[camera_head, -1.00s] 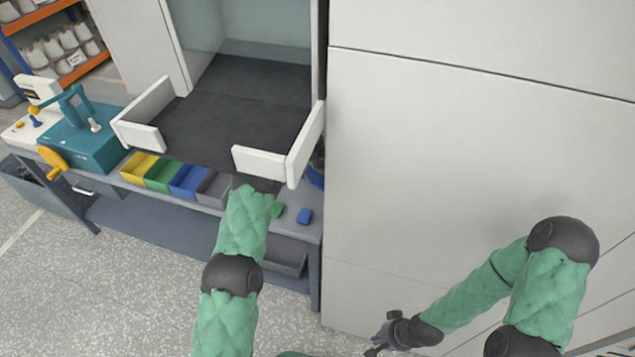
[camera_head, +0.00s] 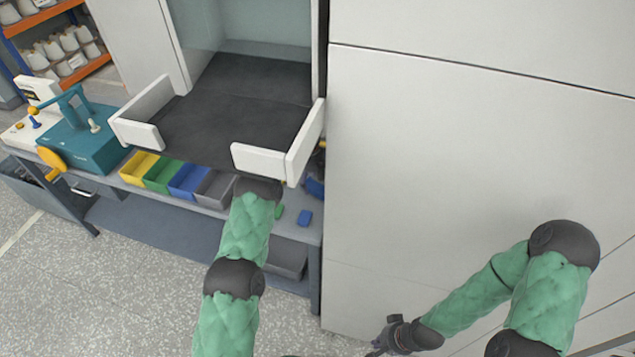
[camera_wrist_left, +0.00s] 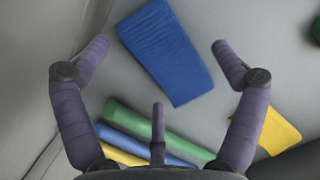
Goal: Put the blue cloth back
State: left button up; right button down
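A blue ribbed folded cloth (camera_wrist_left: 165,50) lies on a grey surface in the left wrist view, slanting between my fingers. My left gripper (camera_wrist_left: 160,48) is open, one finger on each side of the cloth, with no visible grip on it. In the head view my left forearm and the white panel hide these fingers. A blue patch (camera_head: 315,187) shows at the bench's right end; I cannot tell whether it is the cloth. My right gripper (camera_head: 376,349) is low in the head view, away from the bench, its fingers partly cut off.
Yellow (camera_head: 139,167), green (camera_head: 162,176), blue (camera_head: 187,182) and grey (camera_head: 215,189) bins line the bench front. Small green (camera_head: 279,211) and blue (camera_head: 305,218) pieces sit right of my left wrist. White panels (camera_head: 258,161) edge the dark booth floor. A tall pale cabinet (camera_head: 440,160) stands right.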

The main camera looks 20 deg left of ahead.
aim_at(312, 181)
pick_arm(q)
jog(key=p+v, duration=0.3)
jog(key=v, duration=0.9)
dwell(2.5)
